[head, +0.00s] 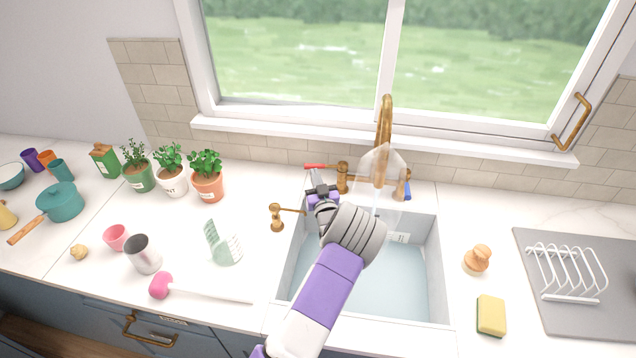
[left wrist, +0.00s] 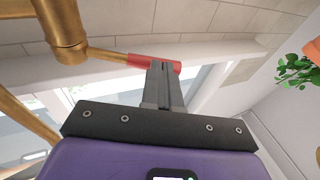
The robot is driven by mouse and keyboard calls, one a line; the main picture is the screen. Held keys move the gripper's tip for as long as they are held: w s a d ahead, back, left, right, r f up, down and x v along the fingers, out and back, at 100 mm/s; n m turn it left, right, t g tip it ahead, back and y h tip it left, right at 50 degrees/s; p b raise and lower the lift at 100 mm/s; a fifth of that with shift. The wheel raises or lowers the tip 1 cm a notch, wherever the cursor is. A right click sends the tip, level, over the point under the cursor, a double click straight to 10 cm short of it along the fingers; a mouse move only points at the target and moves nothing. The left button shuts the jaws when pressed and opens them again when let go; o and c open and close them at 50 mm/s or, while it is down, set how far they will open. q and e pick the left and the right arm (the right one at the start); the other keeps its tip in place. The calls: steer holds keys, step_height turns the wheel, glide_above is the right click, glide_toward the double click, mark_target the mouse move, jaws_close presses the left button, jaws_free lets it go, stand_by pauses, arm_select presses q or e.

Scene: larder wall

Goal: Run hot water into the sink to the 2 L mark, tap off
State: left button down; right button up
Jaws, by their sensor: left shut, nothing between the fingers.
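The brass tap (head: 384,125) rises behind the sink (head: 437,270). Its red-tipped lever (head: 316,166) points left; the red grip also shows in the left wrist view (left wrist: 150,62). A blue-tipped lever (head: 408,190) is on the right side. A pale, translucent plume (head: 381,165) hangs around the spout, with a thin stream below it. Pale blue water appears to cover the sink floor. A small marked label (head: 398,237) is on the back wall; the level against it cannot be read. My left gripper (head: 316,174) is shut and empty, its tips at the red grip (left wrist: 164,66); contact is unclear.
A wooden-topped brush (head: 477,259), sponge (head: 491,315) and rack (head: 566,272) are on the right. The window sill is behind.

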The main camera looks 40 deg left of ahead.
stand_by(0.3)
arm_select(q)
steer(key=v, duration=0.7)
steer(key=shift+d, duration=0.2)
steer(key=shift+s, duration=0.15)
stand_by(2.3)
